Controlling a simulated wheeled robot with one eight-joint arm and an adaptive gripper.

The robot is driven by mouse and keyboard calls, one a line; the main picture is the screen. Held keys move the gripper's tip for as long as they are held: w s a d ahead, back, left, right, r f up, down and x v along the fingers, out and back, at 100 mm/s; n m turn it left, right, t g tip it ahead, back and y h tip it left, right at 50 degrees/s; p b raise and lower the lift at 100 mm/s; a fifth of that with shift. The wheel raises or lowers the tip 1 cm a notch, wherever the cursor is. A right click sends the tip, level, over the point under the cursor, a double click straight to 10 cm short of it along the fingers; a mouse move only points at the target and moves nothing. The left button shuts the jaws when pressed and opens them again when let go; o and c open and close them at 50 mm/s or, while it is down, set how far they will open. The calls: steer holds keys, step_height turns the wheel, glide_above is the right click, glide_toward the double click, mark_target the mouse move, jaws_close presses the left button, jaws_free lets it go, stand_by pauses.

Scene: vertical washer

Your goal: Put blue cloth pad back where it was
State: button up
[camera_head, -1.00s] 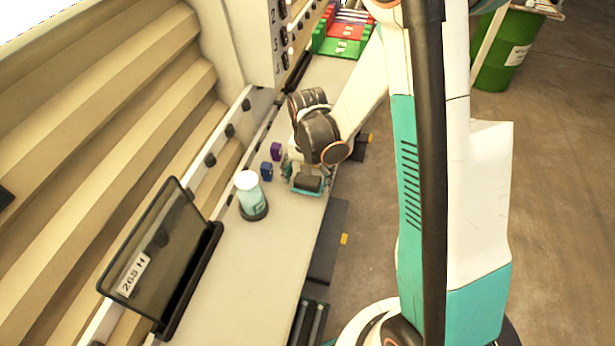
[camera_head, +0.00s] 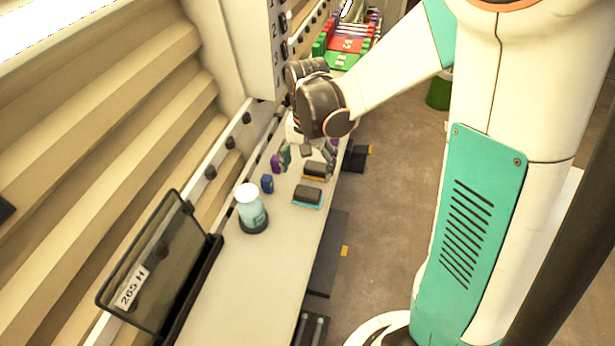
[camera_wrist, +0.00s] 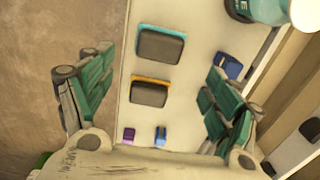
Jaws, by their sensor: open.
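The blue-edged pad (camera_head: 307,196), a dark block on a light blue base, lies flat on the white counter (camera_head: 255,275), to the right of the jar. It also shows in the wrist view (camera_wrist: 160,45), at the top centre. My gripper (camera_head: 308,157) is open and empty above the counter, farther back than this pad. In the wrist view its fingers (camera_wrist: 158,80) are spread wide, with nothing between them in contact. A similar dark pad with an orange base (camera_head: 315,170) lies just behind the blue-edged one, apart from it.
A jar with a white lid (camera_head: 250,208) stands near a small blue block (camera_head: 267,184) and a purple block (camera_head: 276,164). A tilted dark screen (camera_head: 150,262) is at the front left. Red and green bins (camera_head: 345,48) are at the far end. The counter's front is clear.

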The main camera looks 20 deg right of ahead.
steer(key=s+r+n+t, duration=0.7)
steer(key=s+r, duration=0.7)
steer(key=s, duration=0.1)
steer(key=shift+r, duration=0.35)
steer(key=shift+a, duration=0.1)
